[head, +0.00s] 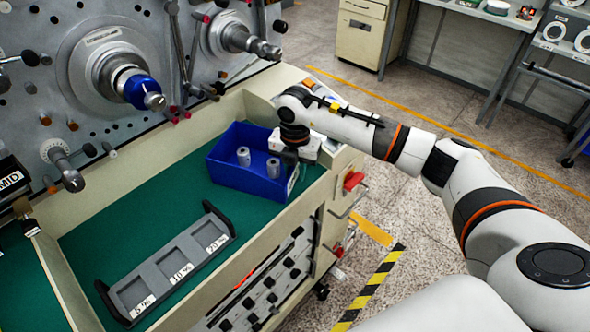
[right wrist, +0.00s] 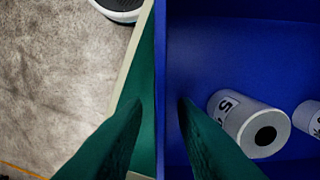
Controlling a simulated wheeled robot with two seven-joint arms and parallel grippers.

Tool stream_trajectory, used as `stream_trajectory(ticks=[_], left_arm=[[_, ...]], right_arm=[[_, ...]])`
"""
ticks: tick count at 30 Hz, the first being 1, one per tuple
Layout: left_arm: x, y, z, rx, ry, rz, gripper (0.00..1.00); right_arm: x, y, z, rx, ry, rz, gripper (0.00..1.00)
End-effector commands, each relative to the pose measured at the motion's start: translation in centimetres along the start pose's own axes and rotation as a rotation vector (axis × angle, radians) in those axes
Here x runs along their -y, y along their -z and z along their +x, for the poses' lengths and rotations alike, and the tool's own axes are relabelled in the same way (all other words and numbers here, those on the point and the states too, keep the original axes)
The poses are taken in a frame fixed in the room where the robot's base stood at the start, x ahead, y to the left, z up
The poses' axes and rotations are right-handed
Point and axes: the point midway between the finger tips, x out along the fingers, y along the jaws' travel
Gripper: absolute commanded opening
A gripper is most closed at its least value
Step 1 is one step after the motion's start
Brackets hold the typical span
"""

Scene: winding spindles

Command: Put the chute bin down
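The blue chute bin (head: 228,173) stands upright in the green-floored tray of the machine, at its far right end, and appears to rest on the floor. Two grey cylinders (head: 243,156) (head: 273,167) are inside it; one also shows lying across the right wrist view (right wrist: 250,125). My right gripper (head: 291,155) is at the bin's right side. In the right wrist view, its two green fingers (right wrist: 160,105) straddle the bin's blue wall (right wrist: 161,60), one inside and one outside, with a visible gap to each side. My left gripper is not in view.
A grey rack (head: 168,265) with three labelled recesses lies on the green floor (head: 120,230) nearer me. The cream tray rim (head: 270,243) runs along the right. Spindles, one with a blue collar (head: 142,89), stick out from the panel above. Green floor is clear between bin and rack.

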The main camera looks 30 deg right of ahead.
Motion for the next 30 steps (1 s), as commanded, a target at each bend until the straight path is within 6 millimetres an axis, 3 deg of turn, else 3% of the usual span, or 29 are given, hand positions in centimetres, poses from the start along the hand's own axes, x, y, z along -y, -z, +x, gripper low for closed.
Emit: stream_trajectory(ticks=[16, 21, 30], left_arm=[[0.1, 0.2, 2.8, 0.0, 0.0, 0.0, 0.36], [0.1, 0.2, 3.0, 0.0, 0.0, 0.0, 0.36], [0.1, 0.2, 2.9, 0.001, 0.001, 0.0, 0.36]], right_arm=[[0.1, 0.1, -10.1, -0.003, 0.005, 0.0, 0.25], [0.0, 0.0, -11.6, -0.002, 0.003, 0.0, 0.25], [0.0, 0.0, -11.9, 0.0, 0.002, 0.0, 0.25]])
